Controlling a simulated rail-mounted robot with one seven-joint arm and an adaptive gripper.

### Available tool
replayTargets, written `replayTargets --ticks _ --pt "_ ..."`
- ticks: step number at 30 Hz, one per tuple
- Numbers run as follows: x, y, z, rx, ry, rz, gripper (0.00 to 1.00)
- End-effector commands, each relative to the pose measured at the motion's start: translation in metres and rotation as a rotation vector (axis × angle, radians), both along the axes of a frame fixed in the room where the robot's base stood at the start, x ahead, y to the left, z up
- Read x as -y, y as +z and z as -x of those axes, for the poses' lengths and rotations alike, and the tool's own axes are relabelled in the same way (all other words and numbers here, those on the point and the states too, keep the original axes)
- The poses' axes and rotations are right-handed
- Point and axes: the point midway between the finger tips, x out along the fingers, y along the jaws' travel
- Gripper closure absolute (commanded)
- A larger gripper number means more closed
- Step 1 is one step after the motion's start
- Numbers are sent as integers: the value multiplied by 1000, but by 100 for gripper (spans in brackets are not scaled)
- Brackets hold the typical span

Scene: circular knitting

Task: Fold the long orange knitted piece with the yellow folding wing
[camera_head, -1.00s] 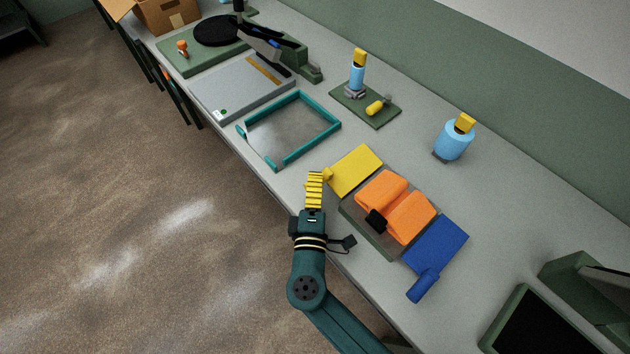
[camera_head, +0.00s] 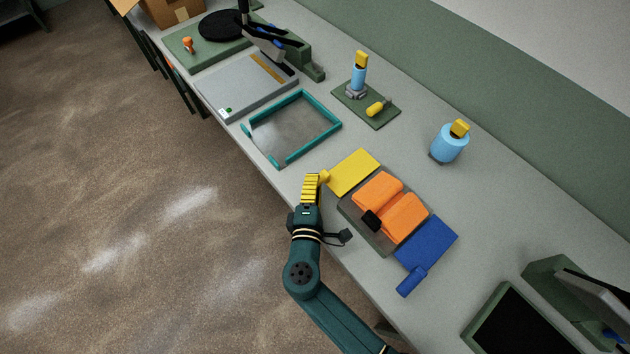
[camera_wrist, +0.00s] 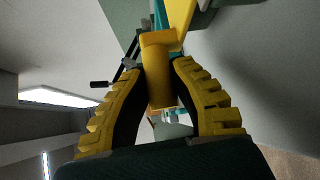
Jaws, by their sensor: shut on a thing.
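The orange knitted piece (camera_head: 402,216) lies on a dark grey folding board (camera_head: 352,214), in two puffy orange lobes side by side. A small black block (camera_head: 371,220) sits at its near edge. The yellow folding wing (camera_head: 354,172) lies out flat to the upper left of the board, apart from the knit. A blue wing (camera_head: 428,243) lies out flat on the opposite side. My gripper (camera_head: 316,181) is at the yellow wing's handle at the table edge. In the wrist view my gripper (camera_wrist: 160,85) has its ribbed yellow fingers shut around the yellow handle (camera_wrist: 157,55).
A teal frame (camera_head: 292,128) lies left of the yellow wing. A green plate (camera_head: 372,112) with a blue and yellow bottle (camera_head: 359,76) stands behind, and a light blue container (camera_head: 449,143) stands farther right. A dark screen (camera_head: 520,325) is at lower right.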

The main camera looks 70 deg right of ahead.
Motion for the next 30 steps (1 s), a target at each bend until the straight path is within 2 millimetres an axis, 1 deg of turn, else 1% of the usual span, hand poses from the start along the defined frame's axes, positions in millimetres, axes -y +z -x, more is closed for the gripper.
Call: replayTargets --ticks 1,3,5,13,16,20,24,27,30 --pt "0 -3 0 -1 1 -5 70" --pt "0 -3 0 -1 1 -4 57" --pt "0 -3 0 -1 1 -4 46" --pt "-1 -2 0 -1 2 -3 46" --pt "-8 -1 2 0 4 -3 46" --pt "-31 2 9 -2 9 -3 46" --pt "-66 8 20 -2 11 -3 46" --pt "-88 11 28 -2 9 -3 46" --pt "-103 14 33 0 7 -4 46"
